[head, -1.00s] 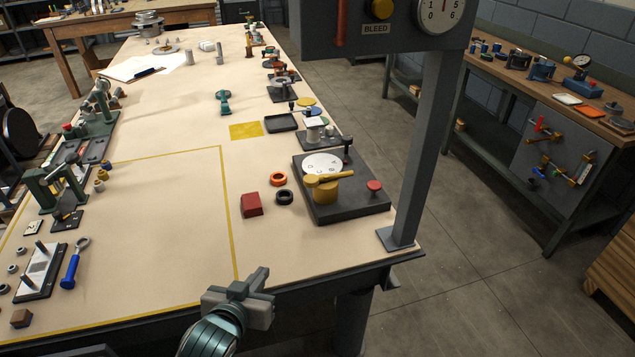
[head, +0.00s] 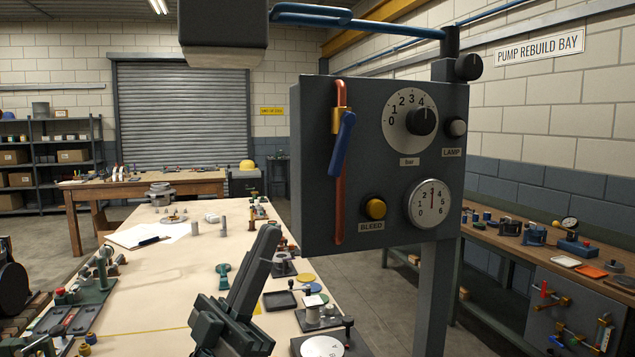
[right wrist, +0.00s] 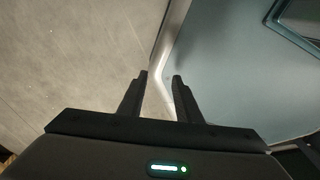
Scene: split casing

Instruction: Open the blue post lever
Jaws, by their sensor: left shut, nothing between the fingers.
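The blue lever (head: 343,144) is on the grey post panel (head: 318,170), on a brass valve (head: 341,116) in a copper pipe (head: 339,205). It slants down, nearly in line with the pipe, its top slightly to the right. My left gripper (head: 272,232) is in front of the table, left of and below the lever, and apart from it. Its fingers point up and are shut with nothing between them. My right gripper (right wrist: 161,75) shows only in the right wrist view. Its fingers are apart and empty, with floor and a pale blue-grey surface behind.
A blue pipe (head: 360,24) runs above. The table (head: 150,270) below holds many parts. The space before the lever looks clear.

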